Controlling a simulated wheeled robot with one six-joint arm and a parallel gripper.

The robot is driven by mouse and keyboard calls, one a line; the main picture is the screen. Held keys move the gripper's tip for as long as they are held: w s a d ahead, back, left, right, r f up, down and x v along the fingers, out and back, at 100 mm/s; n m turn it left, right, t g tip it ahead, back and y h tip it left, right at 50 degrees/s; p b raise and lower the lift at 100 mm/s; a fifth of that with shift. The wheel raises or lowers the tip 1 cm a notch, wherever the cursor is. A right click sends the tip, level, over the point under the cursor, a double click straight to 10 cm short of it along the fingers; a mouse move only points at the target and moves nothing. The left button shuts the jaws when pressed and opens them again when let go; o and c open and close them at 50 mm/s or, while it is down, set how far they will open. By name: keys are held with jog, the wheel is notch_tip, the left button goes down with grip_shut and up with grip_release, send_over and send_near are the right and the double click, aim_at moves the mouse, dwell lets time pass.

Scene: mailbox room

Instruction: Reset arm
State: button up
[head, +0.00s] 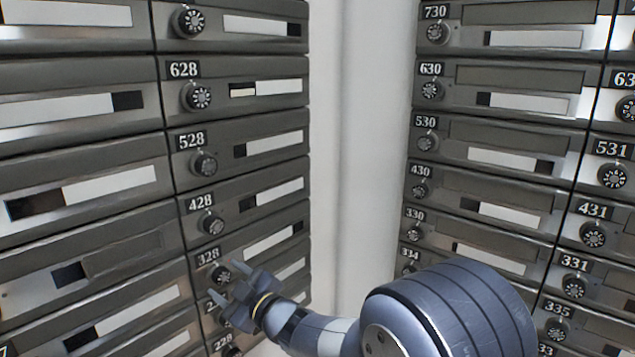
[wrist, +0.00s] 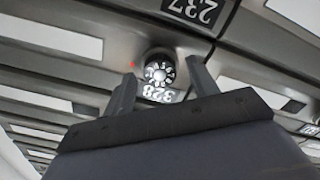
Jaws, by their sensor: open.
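My gripper (head: 228,284) is in front of the left bank of mailboxes in the head view, near the dial (head: 220,275) of mailbox 328. In the wrist view, the two fingers of my gripper (wrist: 160,85) are apart, with nothing between them that I can see them hold. A dial (wrist: 158,72) shows just beyond the fingertips, with the upside-down number plate 328 (wrist: 158,94) beside it. I cannot tell whether the fingertips touch the dial. My arm (head: 330,333) reaches in from the lower right of the head view.
A left bank of mailboxes (head: 80,140) and a right bank (head: 500,130) meet at a pale wall corner (head: 365,130). Dials stick out, such as those of 428 (head: 211,223) and 330 (head: 414,233). Free room shows before the corner, above my arm.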

jog(key=n+b, duration=0.1)
jog(key=n, duration=0.2)
jog(key=shift+n, duration=0.3)
jog(key=shift+n+b, duration=0.4)
jog(key=shift+n, duration=1.1)
